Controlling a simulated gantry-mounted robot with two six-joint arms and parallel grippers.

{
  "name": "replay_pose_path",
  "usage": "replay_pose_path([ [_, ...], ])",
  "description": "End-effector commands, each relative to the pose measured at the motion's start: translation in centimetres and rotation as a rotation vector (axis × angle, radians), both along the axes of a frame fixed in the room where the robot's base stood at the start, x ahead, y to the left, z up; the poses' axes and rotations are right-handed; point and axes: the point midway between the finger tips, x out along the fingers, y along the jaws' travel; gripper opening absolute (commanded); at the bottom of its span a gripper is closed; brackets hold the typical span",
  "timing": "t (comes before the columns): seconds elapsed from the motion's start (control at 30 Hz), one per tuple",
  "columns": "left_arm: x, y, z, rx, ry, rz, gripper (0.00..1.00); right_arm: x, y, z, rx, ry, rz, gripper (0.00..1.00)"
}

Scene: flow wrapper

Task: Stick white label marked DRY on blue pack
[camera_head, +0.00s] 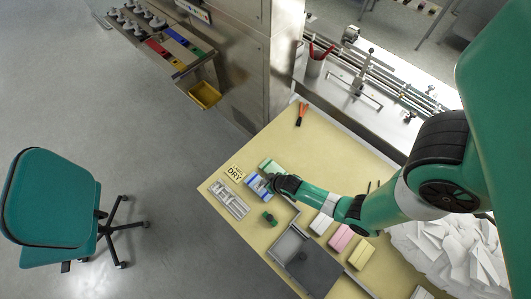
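A small pale label marked DRY (234,175) lies near the left corner of the beige table (325,145). A blue pack (256,187) lies to its right, partly hidden by my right gripper (271,185). My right arm comes in from the right, and its gripper is low over the right end of the blue pack. The fingers are dark and small, so I cannot tell whether they are open, shut or touching the pack. My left gripper is not in view.
A green pack (268,165) lies behind the blue one. A grey slotted holder (229,200), a dark green object (269,217) and a grey bin (290,243) are in front. White, pink (340,237) and yellow packs stand to the right. The table's back is mostly clear.

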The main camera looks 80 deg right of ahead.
Motion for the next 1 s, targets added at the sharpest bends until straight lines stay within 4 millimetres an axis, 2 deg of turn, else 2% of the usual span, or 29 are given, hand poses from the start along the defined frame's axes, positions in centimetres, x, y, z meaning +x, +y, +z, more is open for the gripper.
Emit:
replay_pose_path([
  [0.37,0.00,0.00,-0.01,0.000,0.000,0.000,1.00,-0.02,0.01,-0.05,0.001,0.001,0.000,0.00],
  [0.57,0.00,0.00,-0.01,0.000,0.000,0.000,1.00,-0.03,0.02,-0.06,0.001,0.001,0.000,0.32],
  [0.93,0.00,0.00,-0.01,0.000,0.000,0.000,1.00,-0.03,0.02,-0.04,0.001,0.001,0.000,0.32],
  [1.0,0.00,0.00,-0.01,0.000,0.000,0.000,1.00,-0.03,0.02,-0.04,0.001,0.001,0.000,0.43],
])
